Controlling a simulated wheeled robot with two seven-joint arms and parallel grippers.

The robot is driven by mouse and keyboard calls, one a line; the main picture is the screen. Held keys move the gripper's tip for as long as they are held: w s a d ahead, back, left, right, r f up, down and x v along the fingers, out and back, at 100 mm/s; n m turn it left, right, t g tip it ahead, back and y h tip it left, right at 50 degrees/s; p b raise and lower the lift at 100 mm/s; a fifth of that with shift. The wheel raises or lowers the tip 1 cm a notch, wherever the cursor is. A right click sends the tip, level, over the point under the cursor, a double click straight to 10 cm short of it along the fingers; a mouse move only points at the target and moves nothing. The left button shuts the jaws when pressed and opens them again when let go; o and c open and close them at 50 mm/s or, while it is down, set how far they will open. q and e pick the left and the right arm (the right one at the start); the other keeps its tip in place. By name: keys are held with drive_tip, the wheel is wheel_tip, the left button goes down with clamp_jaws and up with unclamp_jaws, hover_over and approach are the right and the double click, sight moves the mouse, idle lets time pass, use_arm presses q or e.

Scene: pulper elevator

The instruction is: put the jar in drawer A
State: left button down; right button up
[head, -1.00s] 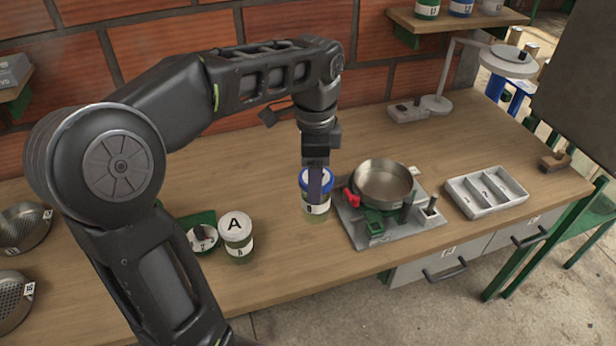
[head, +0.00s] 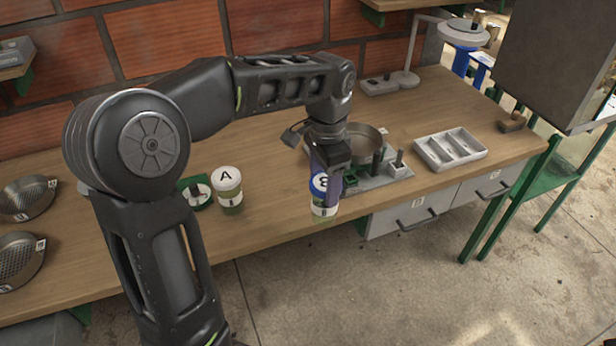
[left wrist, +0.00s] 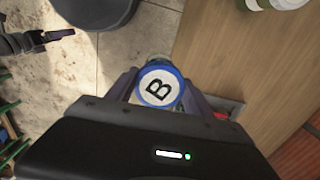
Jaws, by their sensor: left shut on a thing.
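My left gripper (head: 325,175) is shut on a jar with a blue-rimmed lid marked B (head: 322,197). It holds the jar upright at the table's front edge, left of the drawers. In the left wrist view, the lid (left wrist: 158,86) sits between the fingers, with floor and table edge below. Another jar, with a white lid marked A (head: 228,189), stands on the table to the left. Two grey drawers, a left one (head: 385,222) and a right one (head: 472,195), are shut under the table; their labels are too small to read. My right gripper (left wrist: 55,36) shows small in the left wrist view.
A metal pan (head: 364,143) on a grey fixture stands behind the held jar, partly hidden by my arm. A compartment tray (head: 450,162) lies to its right. Strainers (head: 22,262) are at far left. The floor (head: 400,290) before the drawers is clear.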

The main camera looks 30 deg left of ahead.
use_arm(q)
drive_tip(key=w+d+f+n, duration=0.6)
drive_tip(key=d+f, duration=0.2)
drive_tip(key=d, duration=0.1)
drive_tip(key=shift+n, duration=0.3)
